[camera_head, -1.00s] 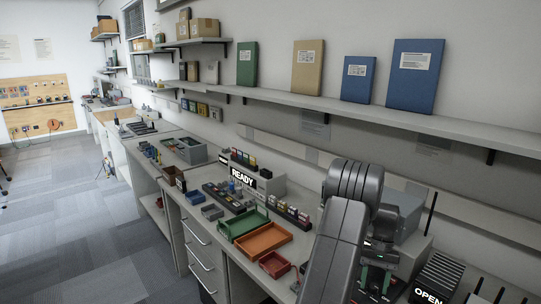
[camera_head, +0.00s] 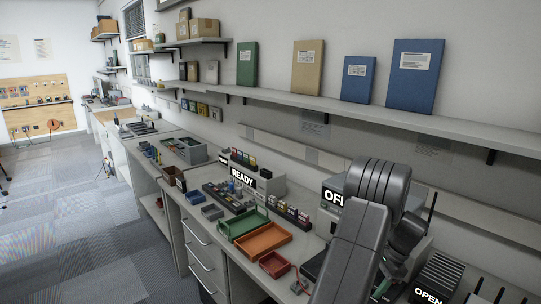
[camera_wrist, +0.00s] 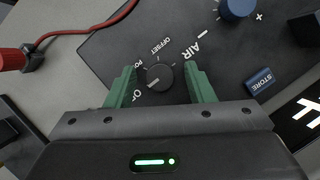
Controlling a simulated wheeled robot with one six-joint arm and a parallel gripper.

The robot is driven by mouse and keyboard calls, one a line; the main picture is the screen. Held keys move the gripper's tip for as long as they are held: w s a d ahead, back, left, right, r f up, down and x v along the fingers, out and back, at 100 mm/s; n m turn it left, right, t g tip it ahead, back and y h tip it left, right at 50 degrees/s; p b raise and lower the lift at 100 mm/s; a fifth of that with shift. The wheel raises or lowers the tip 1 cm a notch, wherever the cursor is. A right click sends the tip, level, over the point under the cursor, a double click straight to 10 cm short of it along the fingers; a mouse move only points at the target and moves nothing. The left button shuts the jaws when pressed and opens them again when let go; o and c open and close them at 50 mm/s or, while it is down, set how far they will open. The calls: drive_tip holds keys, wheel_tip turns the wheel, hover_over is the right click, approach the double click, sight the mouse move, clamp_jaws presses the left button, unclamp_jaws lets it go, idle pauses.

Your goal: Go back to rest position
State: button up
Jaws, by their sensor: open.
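My gripper (camera_wrist: 159,70) is open in the wrist view, its two green fingers apart and empty. A dark round knob (camera_wrist: 160,76) on a dark panel (camera_wrist: 110,45) shows between the fingers; I cannot tell how far it lies beyond the fingertips. Labels reading OFFSET and AIR are printed near it. In the head view my arm reaches over the right end of the bench, and its grey links hide most of the gripper. A bit of green finger (camera_head: 381,288) shows low beside the arm.
A blue knob (camera_wrist: 236,8), a blue STORE button (camera_wrist: 259,81) and a red plug with cable (camera_wrist: 12,59) surround the gripper. On the bench are an orange tray (camera_head: 263,242), a green tray (camera_head: 243,222) and a READY sign (camera_head: 243,178). A shelf (camera_head: 330,104) runs above.

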drive_tip(key=m+t, duration=0.1)
drive_tip(key=m, duration=0.2)
drive_tip(key=shift+m+t+b, duration=0.3)
drive_tip(key=shift+m, duration=0.1)
drive_tip(key=shift+a, duration=0.1)
